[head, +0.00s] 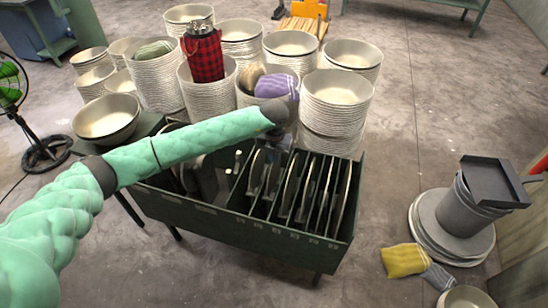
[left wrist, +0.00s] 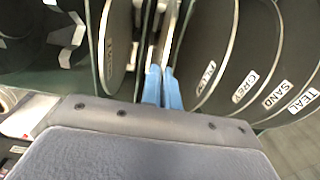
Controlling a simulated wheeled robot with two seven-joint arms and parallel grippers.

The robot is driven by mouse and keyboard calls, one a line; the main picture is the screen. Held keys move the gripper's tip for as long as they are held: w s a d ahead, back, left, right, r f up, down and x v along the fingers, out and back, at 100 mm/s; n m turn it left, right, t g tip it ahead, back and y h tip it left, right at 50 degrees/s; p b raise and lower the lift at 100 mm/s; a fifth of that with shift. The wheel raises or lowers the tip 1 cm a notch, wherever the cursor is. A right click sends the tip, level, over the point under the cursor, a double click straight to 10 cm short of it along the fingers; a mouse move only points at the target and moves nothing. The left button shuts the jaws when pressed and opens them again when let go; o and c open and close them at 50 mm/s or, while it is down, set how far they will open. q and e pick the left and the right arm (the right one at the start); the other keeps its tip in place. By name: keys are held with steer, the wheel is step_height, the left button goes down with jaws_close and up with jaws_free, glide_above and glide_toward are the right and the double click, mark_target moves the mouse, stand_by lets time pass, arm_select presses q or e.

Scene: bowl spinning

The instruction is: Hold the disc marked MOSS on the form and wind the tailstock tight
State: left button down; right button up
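A dark green rack (head: 245,232) holds several thin upright discs (head: 320,190) in slots. In the left wrist view, discs to the right carry labels that read GREY (left wrist: 245,85), SAND (left wrist: 278,95) and TEAL (left wrist: 302,100); a nearer label is partly legible. I cannot read MOSS on any disc. My left gripper (head: 283,140) reaches down over the rack's middle. Its blue fingers (left wrist: 162,88) are close together on either side of a thin disc edge (left wrist: 165,35), whose label I cannot read. The form and tailstock are not recognisable in view. My right gripper is not in view.
Stacks of pale bowls (head: 335,105) stand close behind the rack, some holding rolled cloths (head: 277,86). A grey bucket (head: 462,212) with a black tray (head: 494,182) stands at right. Yellow cloth (head: 404,261) lies on the floor. A green fan (head: 10,85) stands at left.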

arm_select(q)
steer(key=shift+r, duration=1.65)
stand_by(0.5)
steer(key=shift+r+p, duration=0.6)
steer(key=shift+r, duration=1.75)
